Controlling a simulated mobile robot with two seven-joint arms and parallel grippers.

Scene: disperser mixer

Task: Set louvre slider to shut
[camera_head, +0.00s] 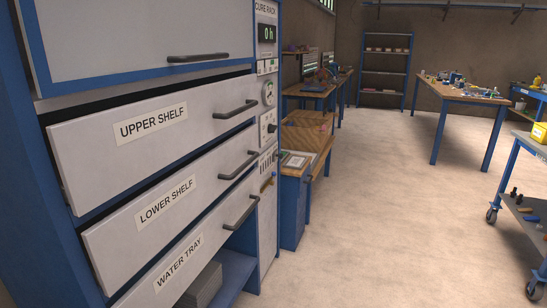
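The tall blue and white cabinet marked "CURE RACK" (265,9) stands close on the left. Its narrow control column carries a slotted louvre vent (267,163) low down. Neither of my grippers is in view.
Drawers marked "UPPER SHELF" (153,122), "LOWER SHELF" (167,202) and "WATER TRAY" (180,268) stick out with bar handles left of the column. A blue cabinet (291,205) stands just beyond. Open floor (380,220) lies to the right, with a wheeled cart (525,215).

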